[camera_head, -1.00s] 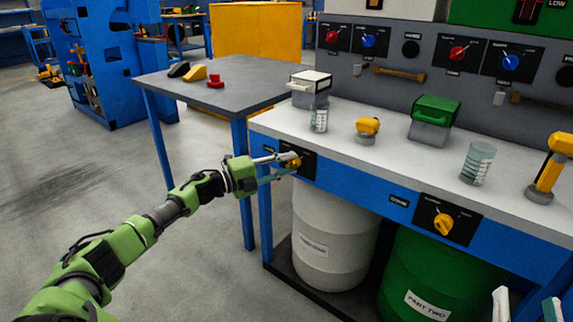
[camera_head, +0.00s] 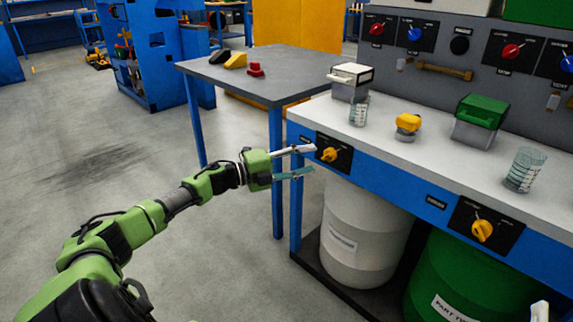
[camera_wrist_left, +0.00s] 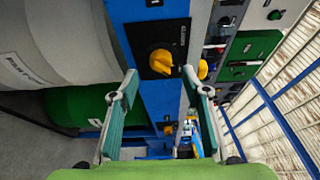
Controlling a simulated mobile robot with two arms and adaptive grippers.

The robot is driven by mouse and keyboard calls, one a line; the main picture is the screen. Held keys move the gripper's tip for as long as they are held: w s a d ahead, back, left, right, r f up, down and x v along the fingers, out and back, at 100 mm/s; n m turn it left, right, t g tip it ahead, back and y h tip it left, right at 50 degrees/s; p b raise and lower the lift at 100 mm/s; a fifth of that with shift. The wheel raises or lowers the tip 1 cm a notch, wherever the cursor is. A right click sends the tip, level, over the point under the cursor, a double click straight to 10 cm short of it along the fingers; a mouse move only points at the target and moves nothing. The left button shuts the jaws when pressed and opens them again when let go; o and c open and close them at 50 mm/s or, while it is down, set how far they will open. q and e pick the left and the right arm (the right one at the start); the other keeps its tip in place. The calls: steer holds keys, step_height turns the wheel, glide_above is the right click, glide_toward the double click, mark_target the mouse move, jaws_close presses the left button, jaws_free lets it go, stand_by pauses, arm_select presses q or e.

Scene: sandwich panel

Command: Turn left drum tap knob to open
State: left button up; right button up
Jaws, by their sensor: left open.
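The left drum tap knob (camera_head: 330,154) is yellow, on a black plate (camera_head: 345,150) on the blue front of the bench, above the white drum (camera_head: 361,240). Its label is too small to read. My left gripper (camera_head: 313,158) is open and empty, just left of the knob and apart from it. In the left wrist view the knob (camera_wrist_left: 162,62) shows beyond the gap between the open fingers (camera_wrist_left: 158,74). Of my right gripper, only one fingertip (camera_head: 540,311) shows at the bottom right edge.
A second yellow knob (camera_head: 482,230) is farther right on the bench front, above a green drum (camera_head: 470,280). The white bench top (camera_head: 400,165) carries boxes, beakers and a yellow-topped item. A grey table (camera_head: 262,78) stands behind my left arm. The floor at left is clear.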

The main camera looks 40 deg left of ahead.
arm_select(q)
steer(key=v, duration=0.6)
steer(key=shift+s, duration=0.25)
steer(key=shift+a, duration=0.1)
